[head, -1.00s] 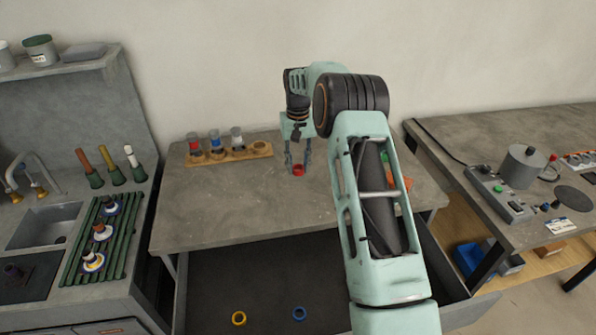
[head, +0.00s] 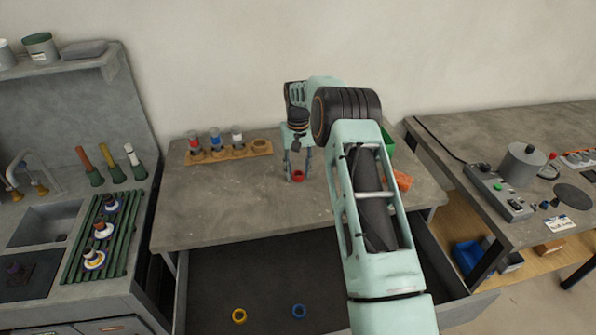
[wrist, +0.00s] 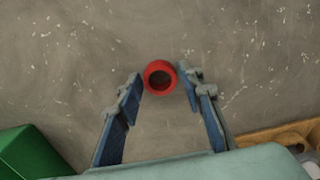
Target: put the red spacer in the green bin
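The red spacer (head: 298,176) is a small ring between the fingertips of my gripper (head: 298,174), over the grey table. In the wrist view the spacer (wrist: 160,77) sits right at the tips of my gripper (wrist: 160,74), with a finger close against each side. My gripper appears shut on it; its exact height above the table is hard to tell. The green bin (head: 388,141) is at the right of the table, partly hidden behind my arm in the head view. One corner of the bin (wrist: 32,150) shows at lower left in the wrist view.
A wooden holder (head: 229,152) with several bottles stands at the back left of the table. An orange object (head: 402,180) lies beside my arm. An open drawer below holds a yellow ring (head: 239,315) and a blue ring (head: 299,311). The table's left and front are clear.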

